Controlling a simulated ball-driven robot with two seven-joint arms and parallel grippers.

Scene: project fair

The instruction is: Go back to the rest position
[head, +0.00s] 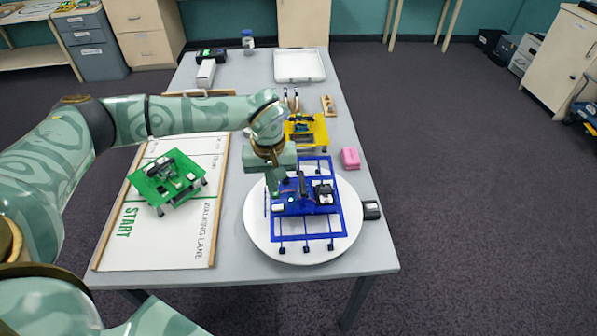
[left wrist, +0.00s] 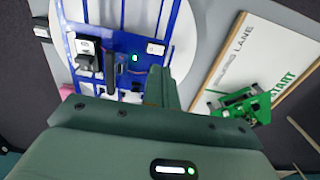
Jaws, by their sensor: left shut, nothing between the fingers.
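My left gripper (head: 275,190) points down over the left part of the blue frame robot (head: 308,207). Its fingers are shut with nothing between them. In the left wrist view the gripper's fingers (left wrist: 165,88) show beside the blue robot (left wrist: 125,45), which has a lit green light. Whether the fingertips touch the blue robot I cannot tell. The blue robot rests on a round white turntable (head: 257,240). My right gripper is in neither view.
A green walker (head: 166,178) stands on the walking lane board (head: 160,240) at the left. A yellow robot (head: 307,130) stands behind the turntable, and a pink block (head: 350,158) lies to the right. A white tray (head: 299,66) is at the back. The table's right front edge is clear.

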